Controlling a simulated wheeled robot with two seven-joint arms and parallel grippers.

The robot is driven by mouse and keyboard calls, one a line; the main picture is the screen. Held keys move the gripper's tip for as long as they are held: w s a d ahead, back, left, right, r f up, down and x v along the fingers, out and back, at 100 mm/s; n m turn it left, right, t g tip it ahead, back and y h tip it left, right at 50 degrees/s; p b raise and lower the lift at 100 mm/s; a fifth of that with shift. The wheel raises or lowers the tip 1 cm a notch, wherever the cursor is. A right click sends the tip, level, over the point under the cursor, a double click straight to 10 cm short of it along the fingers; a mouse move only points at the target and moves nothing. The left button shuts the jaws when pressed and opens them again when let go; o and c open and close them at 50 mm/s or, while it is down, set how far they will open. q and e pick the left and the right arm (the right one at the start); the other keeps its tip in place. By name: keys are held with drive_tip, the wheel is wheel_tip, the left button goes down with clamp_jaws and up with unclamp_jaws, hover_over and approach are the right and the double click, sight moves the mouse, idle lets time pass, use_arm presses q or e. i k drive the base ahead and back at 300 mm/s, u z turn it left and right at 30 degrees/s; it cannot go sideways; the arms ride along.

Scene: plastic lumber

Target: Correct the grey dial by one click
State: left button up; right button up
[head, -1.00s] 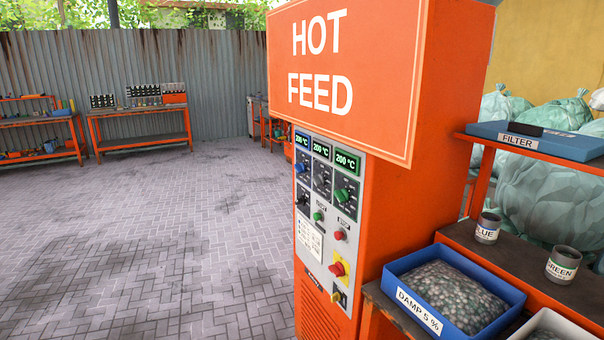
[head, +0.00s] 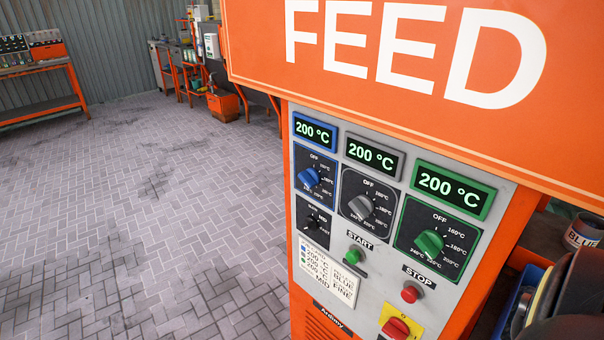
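The grey dial (head: 361,207) is the middle one of three temperature dials on the orange machine's front panel. It sits on a dark scale plate marked OFF at the top. A grey-framed display (head: 373,156) above it reads 200 °C. The blue dial (head: 309,178) is to its left and the green dial (head: 429,243) to its right, each under a display reading 200 °C. A printed card (head: 328,271) low on the panel lists 200 °C lines and the words MID and FINE. Neither gripper can be made out in view.
Below the dials are a green START button (head: 354,256), a red STOP button (head: 411,292) and a red switch on yellow (head: 397,328). A small black dial (head: 313,221) is under the blue one. Dark rounded shapes fill the lower right corner. Paved floor is clear at left.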

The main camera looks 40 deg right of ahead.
sight(361, 205)
drive_tip(key=i, duration=2.6)
drive_tip(key=z, duration=4.55)
